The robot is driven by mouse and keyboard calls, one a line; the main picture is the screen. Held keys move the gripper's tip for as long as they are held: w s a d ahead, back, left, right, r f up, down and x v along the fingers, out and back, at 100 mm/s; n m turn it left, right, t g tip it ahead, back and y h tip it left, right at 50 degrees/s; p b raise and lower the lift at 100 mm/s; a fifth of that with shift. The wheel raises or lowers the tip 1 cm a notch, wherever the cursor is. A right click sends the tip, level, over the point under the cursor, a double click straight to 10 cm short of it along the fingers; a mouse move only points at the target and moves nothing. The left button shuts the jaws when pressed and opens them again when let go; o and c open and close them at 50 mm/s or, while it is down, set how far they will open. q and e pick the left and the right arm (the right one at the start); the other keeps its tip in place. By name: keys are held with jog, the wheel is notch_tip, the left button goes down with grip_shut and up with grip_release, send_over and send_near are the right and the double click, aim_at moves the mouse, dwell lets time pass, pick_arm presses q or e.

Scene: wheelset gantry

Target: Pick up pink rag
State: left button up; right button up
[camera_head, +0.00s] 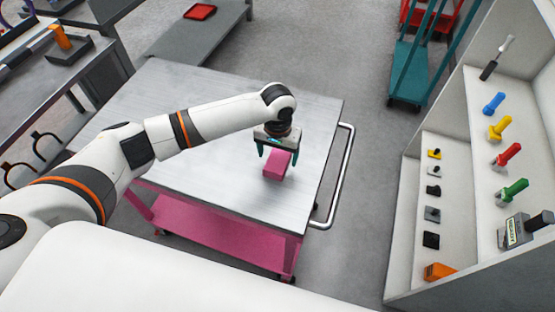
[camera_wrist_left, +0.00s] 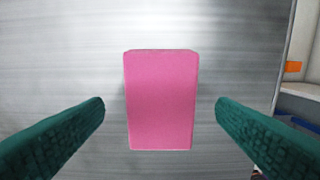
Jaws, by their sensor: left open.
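The pink rag (camera_head: 276,166) is a folded pink block lying on the bare metal top of the pink cart (camera_head: 190,110), toward its right side. My left gripper (camera_head: 278,155) is above the rag with its teal fingers pointing down. In the left wrist view the rag (camera_wrist_left: 161,100) lies between the two spread fingers (camera_wrist_left: 160,115), with a gap on each side. The gripper is open and holds nothing. My right gripper is not in either view.
The cart has a rail handle (camera_head: 335,180) on its right. A shelf unit (camera_head: 440,170) with coloured tools stands at the right. A grey table with a red tray (camera_head: 200,11) is at the back. The rest of the cart top is clear.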

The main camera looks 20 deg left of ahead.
aim_at(277, 160)
pick_arm(q)
jog(key=shift+f, duration=1.35)
jog(key=c, duration=1.1)
jog(key=shift+o, duration=0.2)
jog(key=shift+r, duration=0.15)
notch_tip(277, 160, up, 10)
jog(key=b, duration=0.1)
